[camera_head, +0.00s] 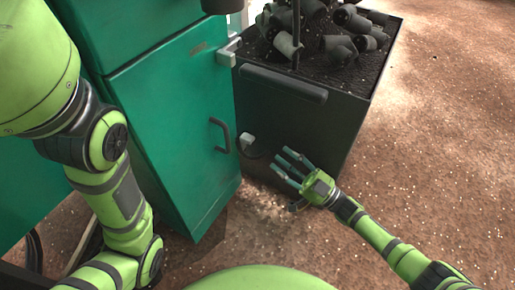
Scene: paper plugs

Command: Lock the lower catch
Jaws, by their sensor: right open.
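The lower catch, a small pale grey block (247,141), sits at the right edge of the green cabinet (185,120), beside the dark bin. A dark curved piece hangs just below and right of it; I cannot tell whether the catch is locked. A similar upper catch (228,52) is higher on the same edge. My right gripper (284,165) is open and empty, right of and slightly below the lower catch, with its fingers pointing up-left toward it. They appear apart from the catch. My left arm shows at the left, but its gripper is out of view.
The dark bin (290,125) with a long handle (283,84) stands right of the cabinet, holding several dark pipe-like pieces (340,48). The cabinet door has a dark handle (221,135). Brown speckled floor (440,140) is open at the right.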

